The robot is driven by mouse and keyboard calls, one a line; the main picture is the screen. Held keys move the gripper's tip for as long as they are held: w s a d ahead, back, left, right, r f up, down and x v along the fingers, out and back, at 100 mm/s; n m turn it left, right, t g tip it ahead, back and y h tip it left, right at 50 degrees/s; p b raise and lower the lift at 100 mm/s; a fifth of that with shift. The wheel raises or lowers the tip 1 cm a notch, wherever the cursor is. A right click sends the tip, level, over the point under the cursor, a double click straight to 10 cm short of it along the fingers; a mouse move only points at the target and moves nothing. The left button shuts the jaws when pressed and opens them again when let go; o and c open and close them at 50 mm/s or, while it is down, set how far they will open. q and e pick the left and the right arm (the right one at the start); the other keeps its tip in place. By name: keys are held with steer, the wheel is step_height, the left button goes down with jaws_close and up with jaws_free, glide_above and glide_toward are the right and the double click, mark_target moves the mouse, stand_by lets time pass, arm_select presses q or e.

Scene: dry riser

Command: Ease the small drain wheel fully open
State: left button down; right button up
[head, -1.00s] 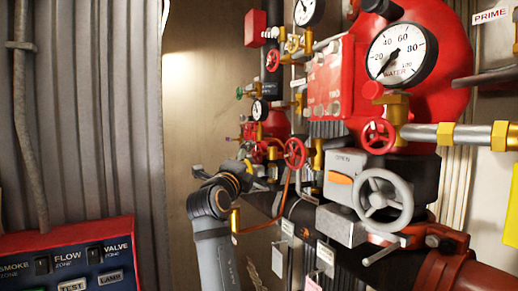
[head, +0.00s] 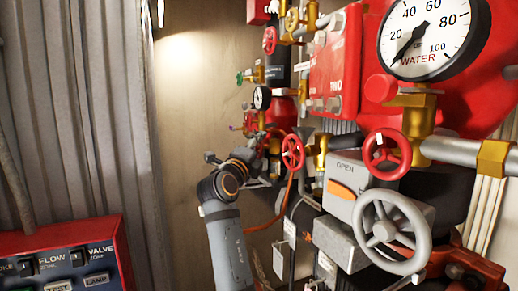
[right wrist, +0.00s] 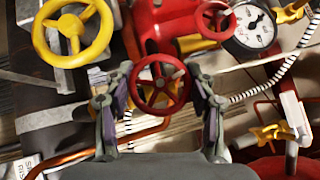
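A small red handwheel (right wrist: 160,83) sits between the two fingers of my right gripper (right wrist: 160,92) in the right wrist view. The fingers are spread, one on each side of the rim; I cannot tell whether they touch it. In the head view my right gripper (head: 264,150) reaches into the cluster of small valves, partly hidden by its own wrist. A small red wheel (head: 293,152) shows just right of it there; I cannot tell whether it is the same wheel. No label marks the drain wheel. My left gripper is not in view.
A yellow wheel (right wrist: 72,32) and a small gauge (right wrist: 255,27) flank the red wheel. A large grey wheel (head: 390,232), another red wheel (head: 387,154) and a big water gauge (head: 424,38) crowd the right. A red switch panel (head: 65,262) stands lower left.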

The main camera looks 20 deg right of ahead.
steer(key=c, duration=0.5)
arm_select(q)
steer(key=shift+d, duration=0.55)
arm_select(e)
steer(key=shift+o, duration=0.2)
steer(key=shift+r+n+y+p, duration=0.1)
steer(key=shift+n+y+p, duration=0.2)
steer(key=shift+n+y, duration=0.2)
steer(key=shift+n+g+y+p, duration=0.5)
steer(key=shift+n+g+p, duration=0.2)
steer(key=shift+n+p, duration=0.1)
steer(key=shift+n+g+y+p, duration=0.5)
steer(key=shift+n+g+p, duration=0.3)
steer(key=shift+p, duration=0.25)
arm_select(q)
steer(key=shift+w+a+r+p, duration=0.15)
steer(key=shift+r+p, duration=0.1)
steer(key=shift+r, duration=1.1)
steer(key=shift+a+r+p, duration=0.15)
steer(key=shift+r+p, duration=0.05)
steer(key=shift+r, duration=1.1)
arm_select(e)
steer(key=shift+n+g, duration=0.4)
steer(key=shift+f, duration=0.2)
